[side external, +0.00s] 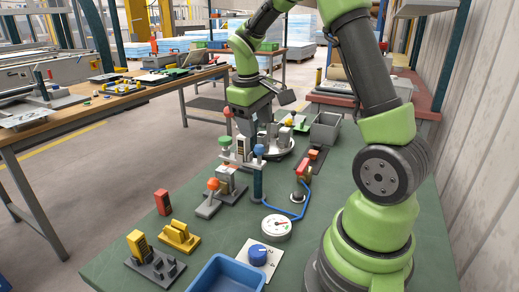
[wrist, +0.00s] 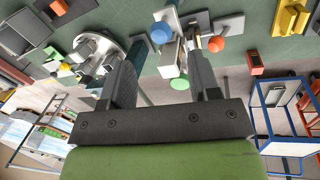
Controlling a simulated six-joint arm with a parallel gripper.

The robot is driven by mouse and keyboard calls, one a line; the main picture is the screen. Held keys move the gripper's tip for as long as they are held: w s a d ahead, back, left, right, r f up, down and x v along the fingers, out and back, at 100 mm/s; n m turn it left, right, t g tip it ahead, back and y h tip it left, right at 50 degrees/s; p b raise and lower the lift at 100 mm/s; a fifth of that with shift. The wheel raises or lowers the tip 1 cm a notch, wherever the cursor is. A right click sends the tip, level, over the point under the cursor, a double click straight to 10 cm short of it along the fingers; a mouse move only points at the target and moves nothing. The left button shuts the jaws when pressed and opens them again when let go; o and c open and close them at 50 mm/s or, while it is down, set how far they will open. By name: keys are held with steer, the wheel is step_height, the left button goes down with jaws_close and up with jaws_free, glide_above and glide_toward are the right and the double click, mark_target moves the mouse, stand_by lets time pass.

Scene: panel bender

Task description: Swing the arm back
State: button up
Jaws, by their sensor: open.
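My gripper (side external: 256,132) points down over the green bench and is open. In the wrist view its two fingers (wrist: 163,62) are spread, with a pale metal piece (wrist: 172,54) showing between them; I cannot tell whether they touch it. The bender fixture (side external: 240,159) has a light plate with a green knob (side external: 225,140) and a blue knob (side external: 259,149). An orange knob (side external: 213,184) stands on a grey lever base in front of it. The wrist view also shows the blue knob (wrist: 159,33), green knob (wrist: 179,83) and orange knob (wrist: 216,44). My gripper partly hides the fixture's back.
A round plate with metal blocks (side external: 280,146) and a grey bin (side external: 325,129) stand behind. A dial gauge (side external: 276,227), blue rotary knob (side external: 257,254), blue tray (side external: 228,274), yellow block (side external: 179,236) and red block (side external: 162,202) are in front. A blue cable (side external: 284,212) crosses the bench.

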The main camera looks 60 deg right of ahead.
mark_target(259, 145)
steer(key=f, duration=0.2)
steer(key=d+f, duration=0.1)
steer(key=f, duration=0.4)
steer(key=shift+s+d+f, duration=0.2)
steer(key=shift+d+f, duration=0.05)
steer(key=shift+f, duration=0.15)
jaws_close()
